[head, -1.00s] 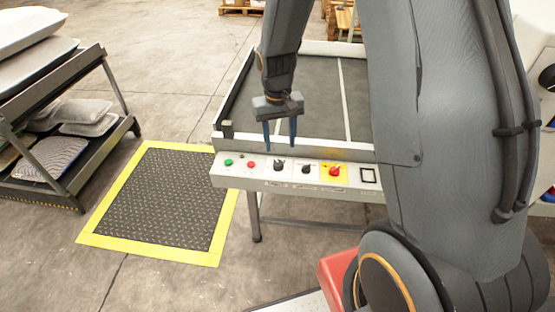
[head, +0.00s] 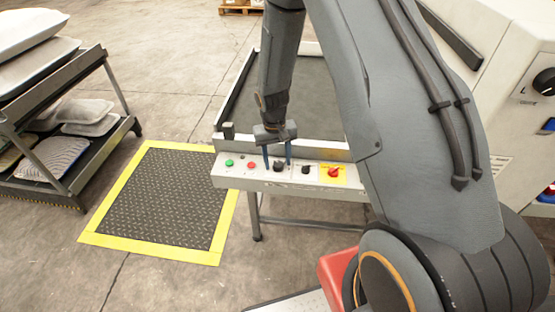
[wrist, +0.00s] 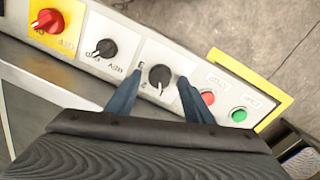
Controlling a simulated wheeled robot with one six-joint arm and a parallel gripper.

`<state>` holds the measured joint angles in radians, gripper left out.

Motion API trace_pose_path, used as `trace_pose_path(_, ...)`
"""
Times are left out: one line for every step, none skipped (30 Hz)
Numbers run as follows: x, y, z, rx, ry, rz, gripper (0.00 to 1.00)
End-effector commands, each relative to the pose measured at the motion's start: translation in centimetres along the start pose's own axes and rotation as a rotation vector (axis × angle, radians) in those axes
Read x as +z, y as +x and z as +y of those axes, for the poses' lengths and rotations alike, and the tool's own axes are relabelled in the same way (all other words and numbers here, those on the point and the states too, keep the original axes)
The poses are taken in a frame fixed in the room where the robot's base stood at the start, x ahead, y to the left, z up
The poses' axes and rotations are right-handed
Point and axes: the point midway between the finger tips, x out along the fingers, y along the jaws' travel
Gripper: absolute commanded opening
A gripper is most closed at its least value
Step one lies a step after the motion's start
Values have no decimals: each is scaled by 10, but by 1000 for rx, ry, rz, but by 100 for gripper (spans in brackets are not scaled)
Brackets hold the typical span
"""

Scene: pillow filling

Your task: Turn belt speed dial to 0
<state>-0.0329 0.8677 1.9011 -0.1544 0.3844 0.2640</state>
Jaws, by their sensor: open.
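The control panel (head: 240,178) runs along the front of the conveyor table. On it are two black dials, the left one (head: 278,166) and the right one (head: 305,169); their labels are too small to read surely. My gripper (head: 277,158) points down at the left dial, its blue fingers apart. In the wrist view my gripper (wrist: 160,88) is open, with the same dial (wrist: 160,75) between the fingertips, its white mark toward the bottom of the picture. I cannot tell whether the fingers touch it. The other dial (wrist: 104,48) lies outside the fingers.
A green button (head: 229,163) and a red button (head: 251,166) sit left of the dials; a red knob on yellow (head: 333,172) sits right. A yellow-edged floor mat (head: 155,195) and a rack of pillows (head: 75,125) are at left. My arm hides part of the table.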

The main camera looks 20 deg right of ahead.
Motion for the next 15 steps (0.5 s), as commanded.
trace_pose_path(0, 2, 0, 0, 0, 0, 47)
trace_pose_path(0, 3, 0, 0, 0, 0, 47)
trace_pose_path(0, 3, 0, 0, 0, 0, 47)
trace_pose_path(0, 3, 0, 0, 0, 1, 47)
trace_pose_path(0, 4, 0, 0, 0, 1, 47)
trace_pose_path(0, 3, 0, 0, 0, 1, 47)
trace_pose_path(0, 3, 0, 0, 0, 1, 47)
trace_pose_path(0, 3, 0, 0, 0, 1, 47)
trace_pose_path(0, 3, 0, 0, 0, 1, 47)
trace_pose_path(0, 3, 0, 0, 0, 1, 46)
trace_pose_path(0, 3, 0, 0, 0, 1, 41)
trace_pose_path(0, 3, 0, 0, 0, 1, 34)
trace_pose_path(0, 3, 0, 0, 0, 0, 29)
trace_pose_path(0, 3, 0, 0, 0, 0, 24)
trace_pose_path(0, 3, 0, 0, 0, 0, 17)
